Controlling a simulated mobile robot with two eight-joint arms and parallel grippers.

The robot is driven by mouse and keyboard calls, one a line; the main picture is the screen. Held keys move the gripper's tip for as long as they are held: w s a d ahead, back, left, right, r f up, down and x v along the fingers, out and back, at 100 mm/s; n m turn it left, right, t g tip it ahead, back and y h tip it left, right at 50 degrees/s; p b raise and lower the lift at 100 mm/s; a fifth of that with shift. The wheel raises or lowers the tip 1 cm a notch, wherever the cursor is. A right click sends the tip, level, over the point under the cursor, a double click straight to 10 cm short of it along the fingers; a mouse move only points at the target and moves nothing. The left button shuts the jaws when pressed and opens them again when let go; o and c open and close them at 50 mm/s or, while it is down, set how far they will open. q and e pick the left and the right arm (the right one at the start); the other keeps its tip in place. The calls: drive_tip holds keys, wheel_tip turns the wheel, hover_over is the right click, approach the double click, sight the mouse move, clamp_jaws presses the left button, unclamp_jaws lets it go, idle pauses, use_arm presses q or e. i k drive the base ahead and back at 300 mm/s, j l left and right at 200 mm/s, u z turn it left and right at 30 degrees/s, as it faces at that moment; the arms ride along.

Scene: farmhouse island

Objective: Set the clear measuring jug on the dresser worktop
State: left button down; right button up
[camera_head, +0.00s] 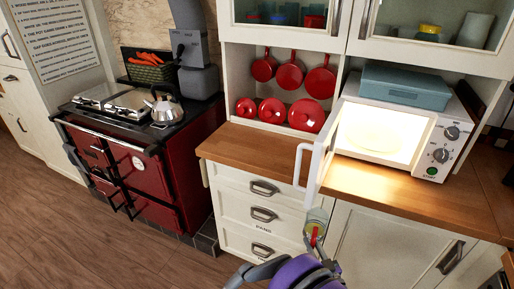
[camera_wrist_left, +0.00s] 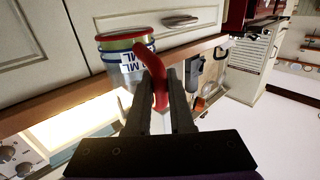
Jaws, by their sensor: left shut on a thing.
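The clear measuring jug (camera_head: 317,218) has a red handle and shows in front of the dresser drawers, below the worktop's front edge in the head view. In the left wrist view the jug (camera_wrist_left: 122,62) has a red rim, a blue band and an ML label. My left gripper (camera_head: 316,240) is shut on the red handle; in the left wrist view its fingers (camera_wrist_left: 164,84) stand either side of it. The wooden dresser worktop (camera_head: 236,148) has bare room in front of the red pans. My right gripper is not in view.
A lit microwave (camera_head: 445,133) stands on the worktop's right part, with its white door (camera_head: 314,160) swung open over the front edge. Red lidded pots (camera_head: 306,115) line the worktop's back. A red range cooker (camera_head: 140,165) with a kettle (camera_head: 163,106) is at left.

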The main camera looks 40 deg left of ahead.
sight(267, 156)
drive_tip(key=k+j, duration=0.1)
drive_tip(key=j, duration=0.25)
drive_tip(key=k+j, duration=0.1)
drive_tip(key=j, duration=0.3)
drive_tip(key=k+j, duration=0.1)
drive_tip(key=j, duration=0.25)
drive_tip(key=k+j+z, duration=0.1)
drive_tip(key=j, duration=0.25)
drive_tip(key=k+j, duration=0.1)
drive_tip(key=j, duration=0.3)
